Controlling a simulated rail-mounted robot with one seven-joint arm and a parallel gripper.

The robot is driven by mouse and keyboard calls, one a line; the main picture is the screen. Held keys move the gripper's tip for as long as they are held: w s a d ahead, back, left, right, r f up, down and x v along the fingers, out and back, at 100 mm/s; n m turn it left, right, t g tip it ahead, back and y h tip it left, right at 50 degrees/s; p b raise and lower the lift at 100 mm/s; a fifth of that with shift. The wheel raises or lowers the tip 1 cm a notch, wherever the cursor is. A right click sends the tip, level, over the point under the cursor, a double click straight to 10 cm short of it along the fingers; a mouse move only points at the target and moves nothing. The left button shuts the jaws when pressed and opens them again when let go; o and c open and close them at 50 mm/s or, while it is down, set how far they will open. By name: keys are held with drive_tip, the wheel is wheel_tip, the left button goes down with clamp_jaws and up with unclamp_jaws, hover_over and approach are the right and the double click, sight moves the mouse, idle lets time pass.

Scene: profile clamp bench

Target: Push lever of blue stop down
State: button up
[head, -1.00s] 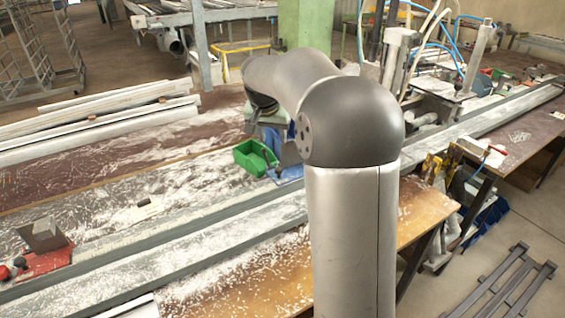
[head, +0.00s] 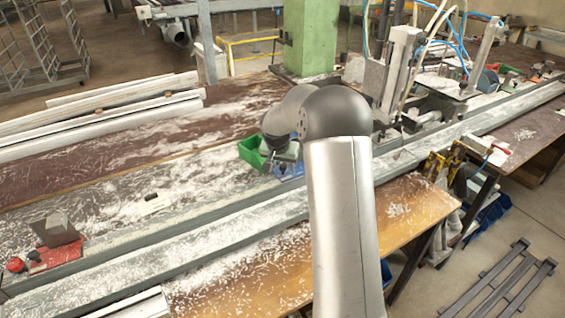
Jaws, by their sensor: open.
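The blue stop (head: 291,171) sits at the far side of the long metal profile, near the middle of the head view. Only part of its blue base shows; my arm covers the rest, and I cannot make out its lever. My gripper (head: 283,150) is just above and beside the stop, mostly hidden behind my own wrist and forearm. It is open, with its fingertips not clearly visible. I cannot tell whether it touches the stop.
A red stop (head: 53,256) with a grey metal plate is at the far left. The profile (head: 235,222) crosses the bench diagonally. A clamp machine with hoses (head: 402,72) stands at right.

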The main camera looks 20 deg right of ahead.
clamp_jaws()
drive_tip(key=shift+a+f+b, duration=0.2)
drive_tip(key=shift+a+b, duration=0.1)
drive_tip(key=shift+b, duration=0.7)
drive_tip(key=shift+r, duration=0.2)
unclamp_jaws()
drive_tip(key=b+v, duration=0.2)
drive_tip(key=v, duration=1.5)
drive_tip(key=shift+r, duration=0.2)
drive_tip(key=shift+s, duration=0.15)
